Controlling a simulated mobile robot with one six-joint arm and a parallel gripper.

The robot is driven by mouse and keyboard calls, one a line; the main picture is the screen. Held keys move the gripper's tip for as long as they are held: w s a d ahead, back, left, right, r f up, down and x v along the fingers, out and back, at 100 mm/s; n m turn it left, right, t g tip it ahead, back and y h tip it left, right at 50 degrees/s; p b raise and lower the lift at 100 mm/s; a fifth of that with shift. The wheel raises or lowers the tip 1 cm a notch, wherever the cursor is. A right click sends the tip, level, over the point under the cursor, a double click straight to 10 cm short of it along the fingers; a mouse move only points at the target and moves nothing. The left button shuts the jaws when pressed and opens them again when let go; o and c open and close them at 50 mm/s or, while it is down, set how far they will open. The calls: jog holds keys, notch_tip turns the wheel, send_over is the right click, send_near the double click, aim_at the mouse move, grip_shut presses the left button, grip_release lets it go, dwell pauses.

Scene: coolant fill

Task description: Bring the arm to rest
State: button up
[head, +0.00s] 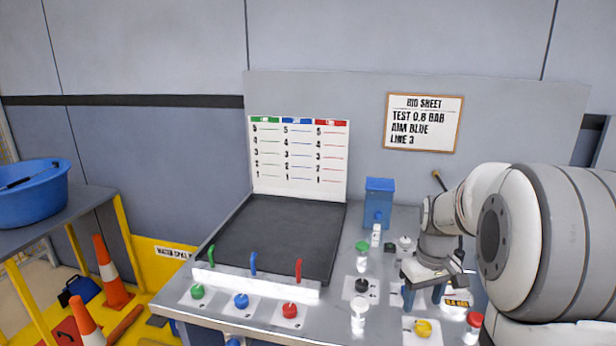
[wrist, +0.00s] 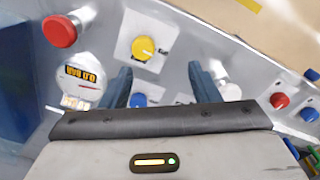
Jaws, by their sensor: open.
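My gripper (head: 424,297) hangs at the right side of the grey bench (head: 340,312), fingers pointing down, above the area near the yellow knob (head: 423,328). In the wrist view its two dark blue fingers (wrist: 162,88) stand apart with nothing held between them. The yellow knob (wrist: 143,48) on its white plate shows just beyond the fingertips, apart from them. My arm comes in from the right and hides part of the bench and wall.
Small bottles (head: 358,314), a black knob (head: 362,285) and a blue dispenser (head: 379,203) stand nearby. Green, blue and red levers (head: 298,270) line the front. The dark mat (head: 275,235) is clear.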

jog(key=s+a+r+m+t, duration=0.1)
jog(key=s+a, duration=0.5)
jog(key=s, duration=0.3)
jog(key=s+a+r+m+t, duration=0.1)
jog(key=s+a+r, duration=0.1)
jog(key=s+a, duration=0.4)
jog(key=s, duration=0.2)
jog(key=shift+s+a, duration=0.35)
jog(key=shift+s, duration=0.05)
